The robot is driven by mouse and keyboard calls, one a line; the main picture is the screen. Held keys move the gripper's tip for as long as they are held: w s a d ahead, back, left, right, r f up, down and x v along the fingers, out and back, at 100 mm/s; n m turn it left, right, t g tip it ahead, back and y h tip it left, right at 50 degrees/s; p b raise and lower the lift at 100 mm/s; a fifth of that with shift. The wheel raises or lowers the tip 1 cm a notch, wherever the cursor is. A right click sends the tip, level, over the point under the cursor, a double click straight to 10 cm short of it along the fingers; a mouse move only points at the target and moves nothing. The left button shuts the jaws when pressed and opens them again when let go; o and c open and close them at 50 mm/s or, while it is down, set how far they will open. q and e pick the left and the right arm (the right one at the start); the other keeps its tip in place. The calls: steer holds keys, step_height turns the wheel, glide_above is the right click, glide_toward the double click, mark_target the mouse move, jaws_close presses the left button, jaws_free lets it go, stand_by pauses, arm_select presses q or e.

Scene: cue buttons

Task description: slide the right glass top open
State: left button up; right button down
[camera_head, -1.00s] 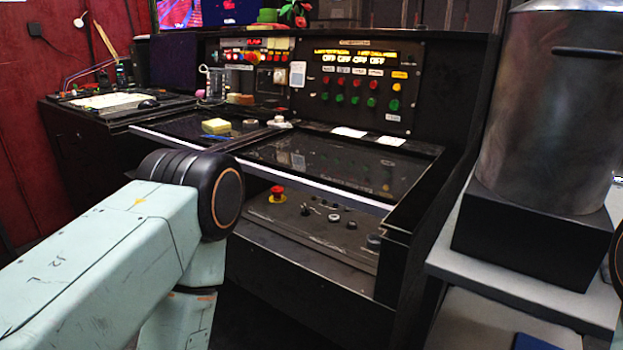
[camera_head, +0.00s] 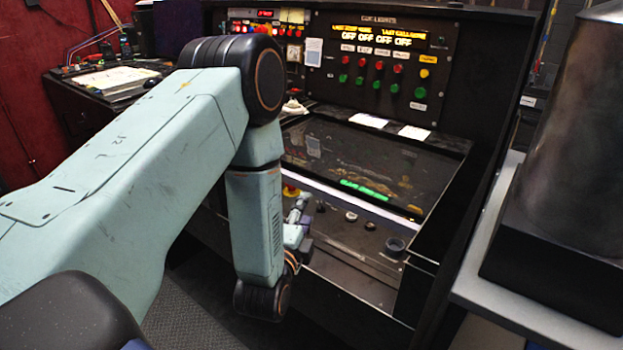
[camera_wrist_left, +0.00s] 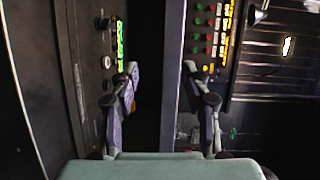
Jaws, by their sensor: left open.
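The right glass top (camera_head: 345,150) is a dark, glossy pane on the black console in the head view, with a pale strip (camera_head: 405,217) along its front edge. It looks closed. My left gripper (camera_head: 297,222) is in front of the console, low by the glass's front left corner and partly hidden by my forearm. In the left wrist view my left gripper (camera_wrist_left: 160,72) is open, with two spread fingers and nothing between them. A pale strip (camera_wrist_left: 173,60) runs beyond the fingers; I cannot tell whether they touch it. The left glass top is hidden behind my arm.
A control panel (camera_head: 345,95) with coloured buttons rises behind the glass. Knobs (camera_head: 351,217) sit on the lower front panel. Green lit text (camera_head: 362,190) shows at the glass's front edge.

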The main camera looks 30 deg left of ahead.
mark_target(310, 190)
arm_select(q)
steer(key=shift+t+y, duration=0.3)
steer(key=x, duration=0.4)
steer(key=r+b+x, duration=0.1)
steer(key=x, duration=0.1)
steer(key=shift+w+a+r, duration=0.15)
steer(key=shift+w+a, duration=0.1)
steer(key=shift+a, duration=0.15)
steer(key=shift+w+a, duration=0.25)
steer(key=shift+w, duration=0.15)
steer(key=shift+w+d, duration=0.2)
steer(key=shift+w, duration=0.05)
steer(key=shift+s+a, duration=0.1)
steer(key=shift+a, duration=0.1)
steer(key=c, duration=0.4)
steer(key=shift+d, duration=0.1)
jaws_close()
